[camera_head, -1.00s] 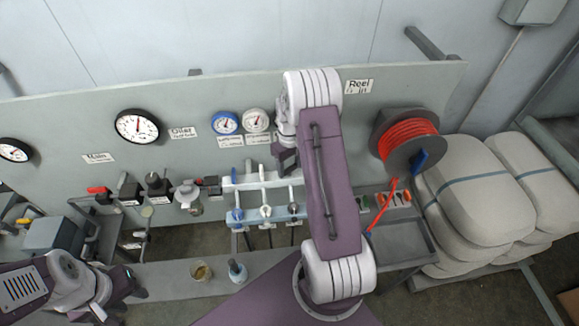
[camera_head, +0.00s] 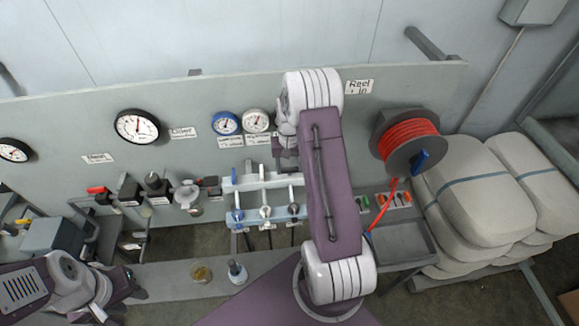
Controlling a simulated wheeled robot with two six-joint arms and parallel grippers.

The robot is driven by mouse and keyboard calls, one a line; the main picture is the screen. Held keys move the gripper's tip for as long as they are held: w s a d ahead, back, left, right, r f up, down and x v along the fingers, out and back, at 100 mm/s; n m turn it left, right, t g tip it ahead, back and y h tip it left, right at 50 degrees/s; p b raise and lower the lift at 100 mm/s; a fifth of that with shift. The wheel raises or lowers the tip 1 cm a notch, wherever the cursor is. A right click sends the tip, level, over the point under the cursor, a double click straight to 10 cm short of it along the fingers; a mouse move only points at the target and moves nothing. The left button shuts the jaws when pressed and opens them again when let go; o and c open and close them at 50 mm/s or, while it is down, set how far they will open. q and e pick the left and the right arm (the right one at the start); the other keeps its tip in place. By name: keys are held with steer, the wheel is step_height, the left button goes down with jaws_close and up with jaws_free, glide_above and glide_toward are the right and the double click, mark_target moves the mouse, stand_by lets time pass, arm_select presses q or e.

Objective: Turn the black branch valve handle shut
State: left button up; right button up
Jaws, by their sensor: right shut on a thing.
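The branch manifold (camera_head: 268,222) is a pale blue block with several upright stems. A blue handle (camera_head: 234,176) stands at its left branch and a white handle (camera_head: 262,171) at its middle branch. The right branch (camera_head: 293,208) stands below my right gripper (camera_head: 286,160), which is shut on the black handle at the top of that branch. The handle itself is mostly hidden by the jaws and my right arm, so its angle cannot be read. My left gripper (camera_head: 128,284) is low at the left, far from the manifold; its jaws are unclear.
A hose reel (camera_head: 409,142) with red hose hangs at the right. Stacked pale sacks (camera_head: 470,195) stand beside it. Gauges (camera_head: 137,126) line the panel. A small brass cup (camera_head: 201,273) and a grey-blue bottle (camera_head: 237,271) stand on the front ledge.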

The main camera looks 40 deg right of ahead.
mark_target(290, 168)
steer(key=shift+w+d+r, duration=0.15)
steer(key=shift+w+r, duration=0.05)
steer(key=o, duration=1.4)
steer(key=shift+c, duration=0.2)
steer(key=shift+s, duration=0.1)
steer(key=shift+f, duration=0.1)
step_height(290, 168, up, 9)
steer(key=b, duration=0.2)
